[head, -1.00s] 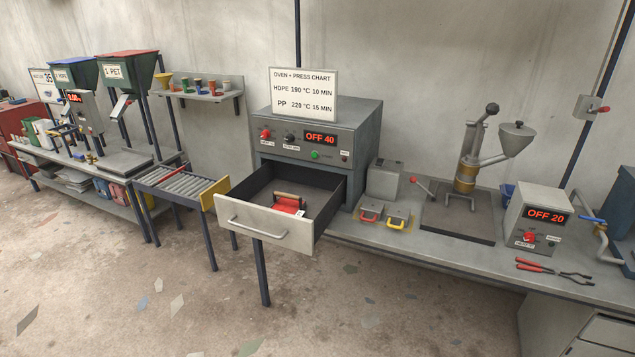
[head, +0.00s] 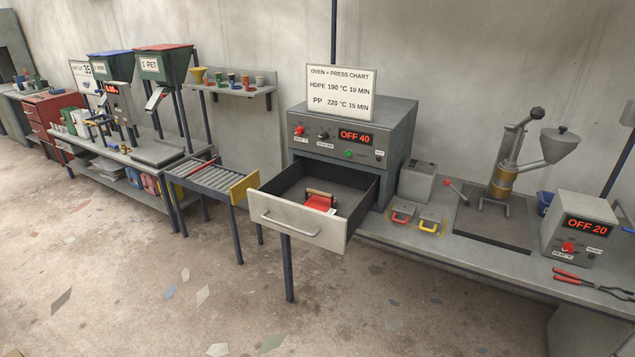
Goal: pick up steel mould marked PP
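A red block with a wooden handle (head: 319,201) and a small white tag sits in the open oven drawer (head: 296,232). Neither of my grippers is in view.
The oven (head: 352,140) has its drawer pulled out over the floor. A roller table (head: 208,178) stands left of the drawer. A press (head: 503,180), a control box (head: 580,233) and red-handled tongs (head: 590,282) occupy the right bench. The front floor is open.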

